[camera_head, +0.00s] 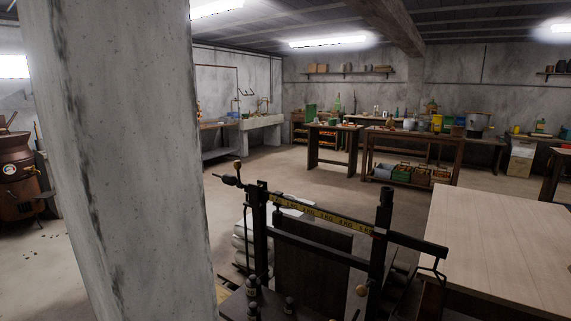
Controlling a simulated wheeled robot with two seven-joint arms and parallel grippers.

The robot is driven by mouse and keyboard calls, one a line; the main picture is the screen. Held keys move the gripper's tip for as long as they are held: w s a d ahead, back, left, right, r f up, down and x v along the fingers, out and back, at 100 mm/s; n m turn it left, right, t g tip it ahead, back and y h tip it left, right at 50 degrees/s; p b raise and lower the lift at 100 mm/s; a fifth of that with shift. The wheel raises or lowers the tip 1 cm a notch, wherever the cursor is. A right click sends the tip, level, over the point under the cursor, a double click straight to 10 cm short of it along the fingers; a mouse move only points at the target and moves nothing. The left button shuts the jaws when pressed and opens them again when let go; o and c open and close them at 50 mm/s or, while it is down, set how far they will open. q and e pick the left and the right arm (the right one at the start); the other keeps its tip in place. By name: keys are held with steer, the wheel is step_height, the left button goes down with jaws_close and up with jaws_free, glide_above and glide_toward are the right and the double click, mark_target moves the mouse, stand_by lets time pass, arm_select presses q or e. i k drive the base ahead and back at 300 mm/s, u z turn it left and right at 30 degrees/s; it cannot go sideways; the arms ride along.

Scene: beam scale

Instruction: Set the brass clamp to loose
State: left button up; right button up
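The black beam scale (262,235) stands in the lower middle of the head view, with a yellow marked strip (310,211) along its beam. A small brass-coloured round piece (361,290) shows low by the right post. Another small brass-coloured piece (238,165) sits at the left end of the beam. I cannot tell which of them is the brass clamp, or whether it is loose or tight. Neither of my grippers is in view.
A concrete pillar (120,160) fills the left side. A wooden table (505,240) stands right of the scale. Sacks (240,240) lie behind the scale's left post. Small dark weights (289,304) stand at its foot. Floor is open toward the far workbenches (335,128).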

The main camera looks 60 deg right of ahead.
mark_target(237, 164)
steer(key=z, duration=0.65)
steer(key=i, duration=0.3)
